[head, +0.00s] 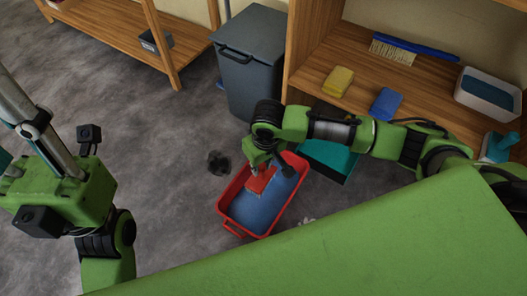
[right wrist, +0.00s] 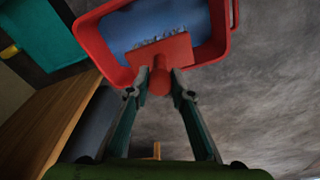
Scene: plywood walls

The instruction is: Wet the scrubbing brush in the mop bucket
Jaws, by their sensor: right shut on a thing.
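The mop bucket is a red tub (head: 227,222) on the grey floor in the middle of the head view, with blue water (head: 250,212) inside. The scrubbing brush (head: 262,180) is red and sits inside the bucket's outline, towards its far end. My right gripper (head: 262,160) is shut on the brush's handle. In the right wrist view the two fingers (right wrist: 158,92) close on the red handle, and the brush head (right wrist: 160,52) with pale bristles lies against the blue water. I cannot tell how deep the bristles are. My left gripper's fingers are not visible.
A teal bin (head: 328,160) stands just right of the bucket. A grey lidded bin (head: 250,65) is behind it. A dark clump (head: 218,163) lies left of the bucket; the floor there is otherwise clear.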

